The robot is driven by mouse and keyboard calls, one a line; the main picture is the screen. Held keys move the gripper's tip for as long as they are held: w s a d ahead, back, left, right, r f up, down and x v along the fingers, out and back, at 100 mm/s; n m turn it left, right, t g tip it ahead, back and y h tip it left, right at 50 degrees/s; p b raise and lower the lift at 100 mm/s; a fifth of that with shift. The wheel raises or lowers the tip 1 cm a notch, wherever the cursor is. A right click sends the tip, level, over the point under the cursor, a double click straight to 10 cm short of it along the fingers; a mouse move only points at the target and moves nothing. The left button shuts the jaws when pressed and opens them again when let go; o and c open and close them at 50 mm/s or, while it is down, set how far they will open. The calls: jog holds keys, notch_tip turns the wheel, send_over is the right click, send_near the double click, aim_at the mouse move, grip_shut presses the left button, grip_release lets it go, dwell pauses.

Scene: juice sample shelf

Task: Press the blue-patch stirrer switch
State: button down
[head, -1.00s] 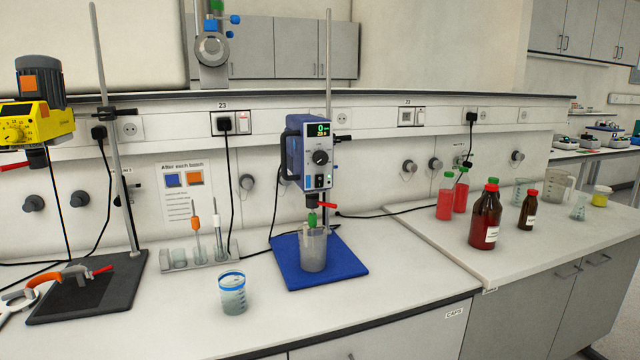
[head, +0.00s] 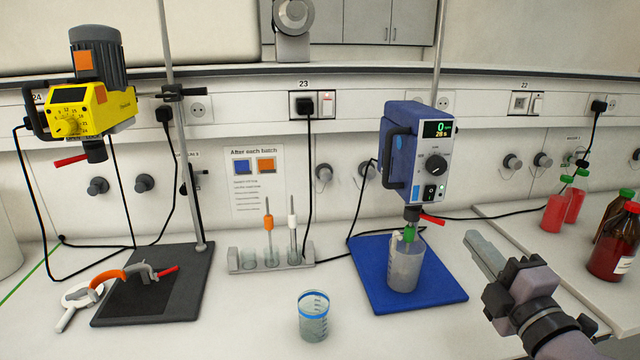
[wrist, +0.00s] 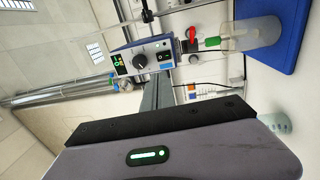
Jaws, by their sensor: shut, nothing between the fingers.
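The blue stirrer (head: 400,150) hangs on its stand over a blue mat, its display reading 0 on the top line. A black rocker switch (head: 430,192) sits low on its front, below the round knob (head: 436,165). A light-blue patch (head: 416,191) is just left of the switch. A beaker (head: 405,268) stands under the stirrer. My gripper (head: 474,240) is shut and empty, to the right of the beaker and below the switch, apart from both. The wrist view shows the stirrer (wrist: 125,55) sideways, with its switch (wrist: 165,57) beyond my gripper's fingers.
A yellow stirrer (head: 90,110) with an orange patch hangs at left. A blue-rimmed beaker (head: 313,318) and a tube rack (head: 270,262) stand left of the blue mat (head: 370,280). Red bottles (head: 614,245) stand at right. A red lever (head: 432,219) juts out under the blue stirrer.

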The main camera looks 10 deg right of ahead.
jog(key=shift+s, duration=0.15)
jog(key=p, duration=1)
send_near(431, 190)
jog(key=w+b, duration=0.1)
jog(key=w, duration=0.2)
jog(key=w+b, duration=0.1)
jog(key=w, duration=0.1)
jog(key=shift+w+a+r+b, duration=0.1)
jog(key=shift+w+r+b, duration=0.15)
jog(key=shift+w+b, duration=0.1)
jog(key=shift+w+r, duration=0.15)
jog(key=shift+w, duration=0.4)
